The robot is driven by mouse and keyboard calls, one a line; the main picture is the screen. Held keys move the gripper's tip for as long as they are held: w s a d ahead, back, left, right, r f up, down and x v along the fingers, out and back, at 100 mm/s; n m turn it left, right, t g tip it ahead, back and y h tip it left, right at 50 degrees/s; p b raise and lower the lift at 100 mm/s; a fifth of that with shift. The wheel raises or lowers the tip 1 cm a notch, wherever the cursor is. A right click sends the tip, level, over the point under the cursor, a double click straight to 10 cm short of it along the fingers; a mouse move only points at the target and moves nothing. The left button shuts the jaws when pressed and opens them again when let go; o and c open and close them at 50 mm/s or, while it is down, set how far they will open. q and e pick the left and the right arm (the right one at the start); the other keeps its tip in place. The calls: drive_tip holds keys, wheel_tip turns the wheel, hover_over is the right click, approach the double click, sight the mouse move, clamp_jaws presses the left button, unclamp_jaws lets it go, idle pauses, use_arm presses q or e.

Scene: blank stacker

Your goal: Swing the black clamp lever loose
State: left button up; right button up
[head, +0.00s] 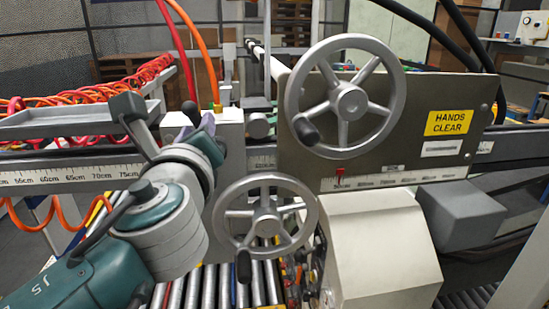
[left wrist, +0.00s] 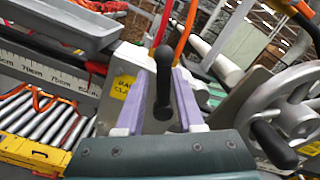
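The black clamp lever (left wrist: 164,82) stands in the left wrist view with its round base low and its handle pointing up, in front of a pale block. My left gripper (left wrist: 161,72) has its two lavender fingers apart, one on each side of the lever; a firm grip on it does not show. In the head view, my left gripper (head: 196,126) is at the pale clamp block (head: 231,135), and the dark tip of the lever (head: 190,109) shows just above the fingers. The rest of the lever is hidden there by the gripper. My right gripper is not in view.
A large handwheel (head: 349,102) and a smaller handwheel (head: 264,220) are right of the clamp block. Orange and red hoses (head: 206,55) rise behind it. A grey tray (head: 80,120) is at the left, with rollers (head: 225,285) below.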

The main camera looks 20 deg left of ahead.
use_arm(q)
wheel_tip(320, 180, down, 4)
drive_tip(key=s+a+n+b, duration=0.1)
drive_tip(key=a+n+b, duration=0.1)
drive_tip(key=n+b, duration=0.75)
drive_tip(key=v, duration=0.9)
drive_tip(key=shift+s+n+p, duration=0.25)
drive_tip(key=shift+n+p, duration=0.05)
drive_tip(key=shift+n, duration=0.15)
drive_tip(key=shift+a+r, duration=0.1)
